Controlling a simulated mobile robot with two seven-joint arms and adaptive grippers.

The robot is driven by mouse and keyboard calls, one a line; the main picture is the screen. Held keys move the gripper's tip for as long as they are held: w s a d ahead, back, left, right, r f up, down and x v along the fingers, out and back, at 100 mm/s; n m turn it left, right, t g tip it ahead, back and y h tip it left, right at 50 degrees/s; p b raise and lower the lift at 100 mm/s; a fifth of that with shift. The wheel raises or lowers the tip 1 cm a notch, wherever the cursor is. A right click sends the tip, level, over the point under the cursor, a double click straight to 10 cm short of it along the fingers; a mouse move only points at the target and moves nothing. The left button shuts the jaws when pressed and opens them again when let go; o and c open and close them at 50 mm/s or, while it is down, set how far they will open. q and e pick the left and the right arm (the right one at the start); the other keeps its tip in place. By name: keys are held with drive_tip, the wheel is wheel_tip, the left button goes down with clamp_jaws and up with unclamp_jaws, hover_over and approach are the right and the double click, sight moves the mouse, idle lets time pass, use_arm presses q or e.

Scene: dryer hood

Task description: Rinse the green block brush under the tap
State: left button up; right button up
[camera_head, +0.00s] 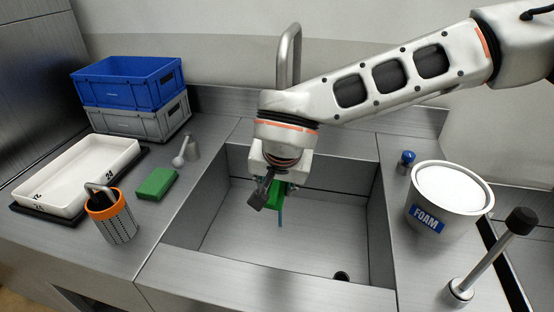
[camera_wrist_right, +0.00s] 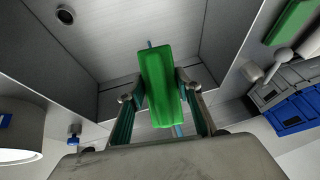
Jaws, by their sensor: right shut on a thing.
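My right gripper (camera_head: 272,192) is over the sink and shut on the green block brush (camera_wrist_right: 163,85). In the wrist view the brush sits between the two fingers, its long side pointing away from the palm. In the head view only a little green (camera_head: 279,190) shows below the wrist. The tap (camera_head: 290,50) is a tall bent metal pipe behind the sink; its lower part and outlet are hidden by my arm. A thin blue-teal strip (camera_head: 280,218) hangs below the gripper; I cannot tell whether it is water. My left gripper is not in view.
The sink (camera_head: 225,225) is otherwise open, with a dark drain (camera_head: 341,276). Left are a green block (camera_head: 156,184), orange-rimmed basket (camera_head: 112,218), white tray (camera_head: 75,172) and stacked crates (camera_head: 130,82). Right are a blue knob (camera_head: 407,157), FOAM tub (camera_head: 446,200) and black-knobbed lever (camera_head: 500,250).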

drive_tip(key=shift+r, duration=0.1)
idle(0.5)
drive_tip(key=shift+s+r+p, duration=0.5)
drive_tip(key=shift+s+r, duration=0.25)
drive_tip(key=shift+s, duration=0.15)
drive_tip(key=shift+s+r+p, duration=0.25)
drive_tip(key=shift+s+r, duration=0.35)
drive_tip(key=shift+s, duration=0.2)
drive_tip(key=shift+s+r+p, duration=0.2)
drive_tip(key=shift+s+r, duration=0.35)
drive_tip(key=shift+s, duration=0.25)
